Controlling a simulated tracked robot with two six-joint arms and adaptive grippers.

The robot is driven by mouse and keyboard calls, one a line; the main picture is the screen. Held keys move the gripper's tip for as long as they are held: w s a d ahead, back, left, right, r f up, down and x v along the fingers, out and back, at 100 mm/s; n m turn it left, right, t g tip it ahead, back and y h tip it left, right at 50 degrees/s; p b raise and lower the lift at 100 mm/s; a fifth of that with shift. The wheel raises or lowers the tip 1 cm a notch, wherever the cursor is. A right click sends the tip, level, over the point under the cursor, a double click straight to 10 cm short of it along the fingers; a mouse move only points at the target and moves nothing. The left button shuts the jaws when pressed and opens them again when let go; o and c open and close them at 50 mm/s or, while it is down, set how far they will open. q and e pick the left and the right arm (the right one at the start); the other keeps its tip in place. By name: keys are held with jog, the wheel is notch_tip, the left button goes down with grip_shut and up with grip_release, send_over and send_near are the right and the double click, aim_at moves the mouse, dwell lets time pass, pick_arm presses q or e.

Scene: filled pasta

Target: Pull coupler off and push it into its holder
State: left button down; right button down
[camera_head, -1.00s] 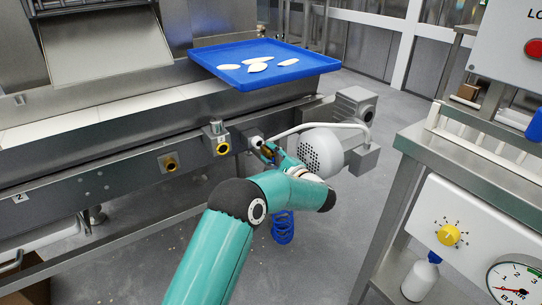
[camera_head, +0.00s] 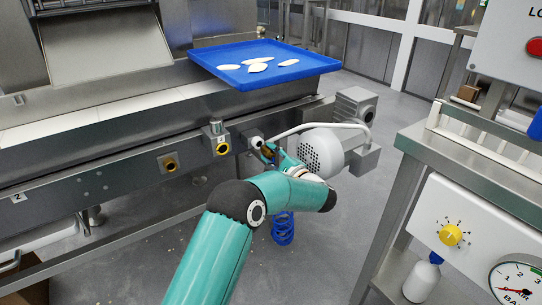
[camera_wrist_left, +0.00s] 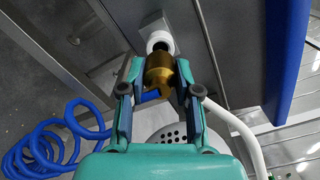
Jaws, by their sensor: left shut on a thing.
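The brass coupler (camera_wrist_left: 158,70) sits between the fingers of my left gripper (camera_wrist_left: 156,92), which is shut on it in the left wrist view. Its far end is at a white round fitting (camera_wrist_left: 160,40) on a steel block; I cannot tell whether it is seated or slightly apart. In the head view my left gripper (camera_head: 269,152) is at the white fitting (camera_head: 256,142) on the machine's rail, and the coupler is small and partly hidden. A coiled blue hose (camera_head: 283,229) hangs below my wrist.
A grey motor (camera_head: 322,152) with a pale curved pipe is just right of my gripper. A blue tray (camera_head: 300,72) with several pasta pieces is above. A steel bench (camera_head: 470,165) with a yellow knob (camera_head: 450,235) and pressure gauge (camera_head: 512,283) stands right.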

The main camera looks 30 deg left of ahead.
pick_arm(q)
jog(key=shift+x, duration=1.35)
jog(key=shift+r+b, duration=0.1)
jog(key=shift+b, duration=0.25)
dwell(1.0)
jog(key=c, duration=0.7)
grip_release()
jog(key=shift+c, duration=0.2)
jog(key=shift+o, duration=1.2)
